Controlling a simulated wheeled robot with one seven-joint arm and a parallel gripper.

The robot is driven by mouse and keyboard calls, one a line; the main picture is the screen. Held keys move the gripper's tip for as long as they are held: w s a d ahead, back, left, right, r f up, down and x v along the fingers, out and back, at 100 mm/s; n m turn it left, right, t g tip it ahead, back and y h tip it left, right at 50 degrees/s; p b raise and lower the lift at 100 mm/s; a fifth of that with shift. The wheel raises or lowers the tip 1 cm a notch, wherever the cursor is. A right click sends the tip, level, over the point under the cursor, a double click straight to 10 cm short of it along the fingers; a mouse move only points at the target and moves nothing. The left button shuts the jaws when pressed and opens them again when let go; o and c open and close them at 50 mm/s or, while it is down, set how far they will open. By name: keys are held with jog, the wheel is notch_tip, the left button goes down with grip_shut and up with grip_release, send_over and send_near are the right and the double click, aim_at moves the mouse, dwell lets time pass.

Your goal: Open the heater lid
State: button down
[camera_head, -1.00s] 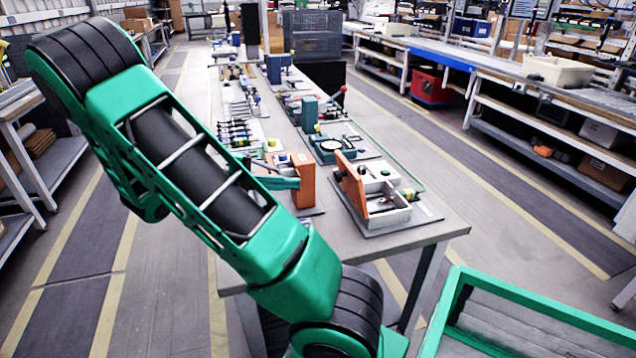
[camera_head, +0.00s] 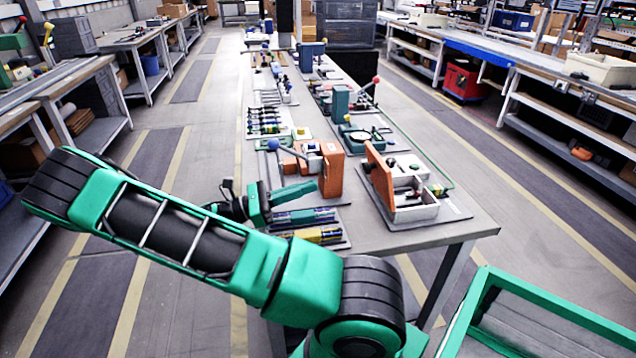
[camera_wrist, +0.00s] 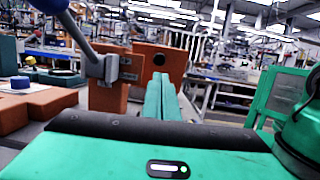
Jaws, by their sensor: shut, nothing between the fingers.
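My gripper (camera_head: 295,192) is at the near left edge of the long table, its green fingers pressed together and empty. In the wrist view the fingers (camera_wrist: 162,98) point toward an upright orange block (camera_wrist: 112,75) with a metal bracket and a blue-knobbed lever (camera_wrist: 75,28). In the head view the orange block (camera_head: 331,168) stands just beyond the fingertips; contact cannot be told. To its right, a pale open-topped box (camera_head: 417,209) has an orange panel (camera_head: 379,174) standing tilted at its left side, like a raised lid. Nothing is labelled, so I cannot tell which part is the heater lid.
Green and yellow cylinders (camera_head: 315,236) lie on a plate below my gripper. A round dial device (camera_head: 362,137) and several fixtures fill the table farther back. A green-framed bin (camera_head: 535,318) is at bottom right. The aisle left of the table is clear.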

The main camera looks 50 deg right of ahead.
aim_at(364, 168)
jog(key=x, duration=1.2)
jog(key=shift+s+d+r, duration=0.1)
jog(key=shift+s+d, duration=0.15)
jog(key=shift+d, duration=0.05)
